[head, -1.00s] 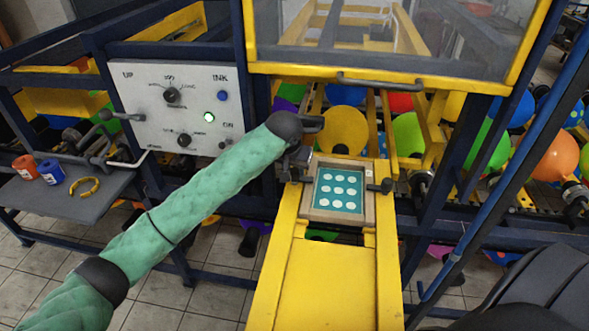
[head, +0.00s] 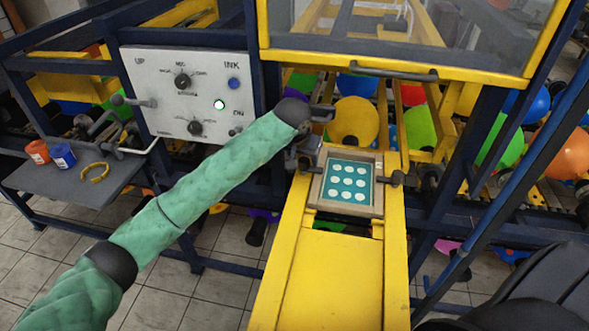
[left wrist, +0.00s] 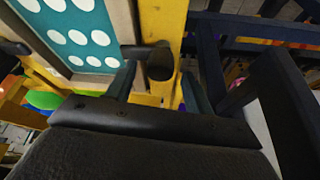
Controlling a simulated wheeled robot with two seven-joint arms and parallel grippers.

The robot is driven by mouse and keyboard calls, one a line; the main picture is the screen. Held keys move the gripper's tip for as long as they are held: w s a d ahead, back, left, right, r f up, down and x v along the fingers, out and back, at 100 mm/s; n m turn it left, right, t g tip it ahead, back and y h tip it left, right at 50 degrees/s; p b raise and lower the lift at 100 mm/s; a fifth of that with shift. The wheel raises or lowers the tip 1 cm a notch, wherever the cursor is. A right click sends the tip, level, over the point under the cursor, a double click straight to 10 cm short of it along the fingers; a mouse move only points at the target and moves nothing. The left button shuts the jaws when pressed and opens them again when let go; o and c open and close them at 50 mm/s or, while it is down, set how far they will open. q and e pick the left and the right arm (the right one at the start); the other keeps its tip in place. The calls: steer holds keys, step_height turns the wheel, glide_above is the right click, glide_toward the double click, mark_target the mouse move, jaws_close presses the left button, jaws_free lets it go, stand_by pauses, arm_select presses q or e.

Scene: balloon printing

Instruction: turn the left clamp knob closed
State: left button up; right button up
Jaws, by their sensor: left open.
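The wooden screen frame (head: 347,208) holds a teal panel with several white dots and sits on the yellow rail bed. My left gripper (left wrist: 157,84) is open at the frame's left side, with one finger on each side of the black left clamp knob (left wrist: 158,62). The knob's short bar points toward the frame's edge in the left wrist view. I cannot tell whether the fingers touch the knob. In the head view my left gripper (head: 305,152) largely hides this knob. The right clamp knob (head: 397,178) shows at the frame's right edge. My right gripper is not in view.
A white control panel (head: 160,92) with dials stands left of the bed. A grey shelf (head: 60,190) holds red and blue cups and a yellow ring. A yellow-framed clear guard with a handle (head: 385,75) hangs above the bed. Balloons fill the back. The front yellow plate (head: 330,280) is clear.

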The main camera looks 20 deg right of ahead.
arm_select(q)
steer(key=shift+a+b, duration=0.1)
steer(key=shift+b, duration=0.25)
steer(key=shift+s+a+b, duration=0.85)
steer(key=shift+s+a, duration=0.05)
steer(key=shift+a, duration=0.1)
steer(key=s+a+b, duration=0.1)
steer(key=a, duration=0.1)
steer(key=s+a+b, duration=0.1)
steer(key=s+a, duration=0.1)
steer(key=s+a+b, duration=0.1)
steer(key=s+a, duration=0.1)
steer(key=shift+s+r, duration=0.15)
steer(key=shift+r, duration=0.1)
steer(key=shift+s+a+r+b, duration=0.1)
steer(key=shift+s+a+b, duration=0.2)
steer(key=shift+s+a, duration=0.25)
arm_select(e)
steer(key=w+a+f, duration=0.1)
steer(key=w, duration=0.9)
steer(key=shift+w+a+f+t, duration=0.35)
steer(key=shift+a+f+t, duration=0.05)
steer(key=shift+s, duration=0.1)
